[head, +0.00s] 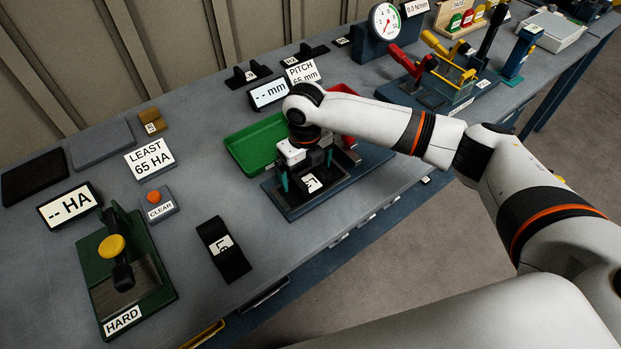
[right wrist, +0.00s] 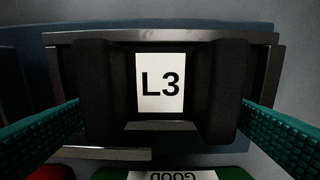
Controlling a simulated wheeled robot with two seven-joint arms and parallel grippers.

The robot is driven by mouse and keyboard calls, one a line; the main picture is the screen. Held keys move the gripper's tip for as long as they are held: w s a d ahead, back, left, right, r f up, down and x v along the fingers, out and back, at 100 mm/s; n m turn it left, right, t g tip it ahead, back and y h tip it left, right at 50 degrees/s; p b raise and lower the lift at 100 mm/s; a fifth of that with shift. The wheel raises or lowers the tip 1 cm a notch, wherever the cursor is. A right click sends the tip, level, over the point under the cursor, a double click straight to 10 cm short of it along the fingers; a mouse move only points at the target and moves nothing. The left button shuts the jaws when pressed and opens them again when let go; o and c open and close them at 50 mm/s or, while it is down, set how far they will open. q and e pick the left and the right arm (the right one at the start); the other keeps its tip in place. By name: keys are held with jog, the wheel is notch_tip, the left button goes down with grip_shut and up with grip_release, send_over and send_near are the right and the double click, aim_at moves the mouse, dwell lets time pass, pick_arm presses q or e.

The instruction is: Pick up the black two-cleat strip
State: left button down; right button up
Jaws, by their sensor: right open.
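A black strip (right wrist: 88,92) with two raised cleats and a white label "L3" lies on a dark metal plate (right wrist: 262,38) in the right wrist view. In the head view its label side (head: 312,184) shows below my right gripper (head: 304,172). My right gripper is open, with its green fingers on either side of the strip, outside the two cleats. In the wrist view a small gap seems to show between fingers and cleats; contact is hard to judge. My left gripper is not in view.
A green tray (head: 245,150) and a red tray (head: 345,94) stand behind the plate. Other black strips lie at the back (head: 248,76) and front left (head: 234,264). A green hardness tester (head: 150,296) stands at left. A gauge (head: 385,21) and red-handled press (head: 405,62) stand at the back right.

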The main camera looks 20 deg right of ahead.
aim_at(306, 178)
jog(key=c, duration=1.1)
jog(key=shift+r, duration=0.1)
jog(key=shift+r, duration=0.1)
notch_tip(306, 178, up, 10)
jog(key=shift+f+b, duration=0.1)
jog(key=shift+b, duration=0.6)
